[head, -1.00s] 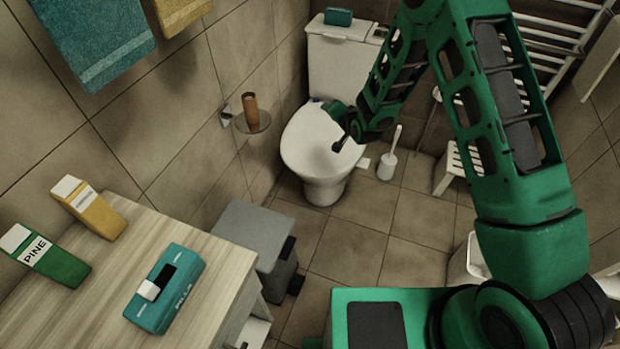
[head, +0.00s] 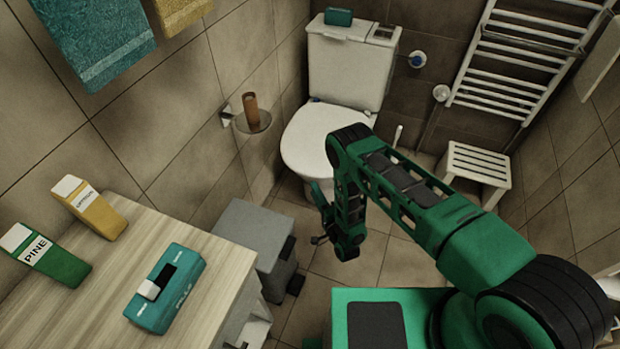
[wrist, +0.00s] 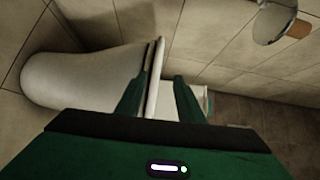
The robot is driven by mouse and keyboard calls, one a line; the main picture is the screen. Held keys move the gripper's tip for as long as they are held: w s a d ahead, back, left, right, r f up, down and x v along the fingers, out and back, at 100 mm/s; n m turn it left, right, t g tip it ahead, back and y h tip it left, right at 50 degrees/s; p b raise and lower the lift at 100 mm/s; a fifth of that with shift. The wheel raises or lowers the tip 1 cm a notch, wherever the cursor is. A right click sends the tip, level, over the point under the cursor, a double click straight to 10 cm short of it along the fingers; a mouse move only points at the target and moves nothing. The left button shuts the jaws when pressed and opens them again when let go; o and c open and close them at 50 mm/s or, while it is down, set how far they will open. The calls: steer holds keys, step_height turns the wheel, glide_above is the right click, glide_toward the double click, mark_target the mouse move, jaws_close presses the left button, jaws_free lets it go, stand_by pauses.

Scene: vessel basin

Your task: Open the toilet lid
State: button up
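The toilet (head: 345,70) stands against the back wall, its white lid (head: 308,135) lying flat and closed over the bowl. My gripper (head: 318,192) is low in front of the bowl's front edge, partly hidden by my own arm, which also covers the right part of the lid. In the wrist view my gripper (wrist: 162,76) is open and empty. The bowl (wrist: 85,80) fills the left there, seen sideways. The thin edge of the lid and seat (wrist: 156,75) shows between the two fingers in line of sight; I cannot tell whether they touch.
A grey bin (head: 245,235) stands left of my gripper, beside the wooden counter (head: 215,295). A wall holder with a brown cup (head: 250,110) is left of the toilet. A white stool (head: 478,165) is at the right. The floor before the toilet is clear.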

mark_target(305, 175)
steer(key=x, duration=0.9)
steer(key=shift+w+a+f, duration=0.2)
steer(key=shift+a+f, duration=0.05)
steer(key=shift+f, duration=0.15)
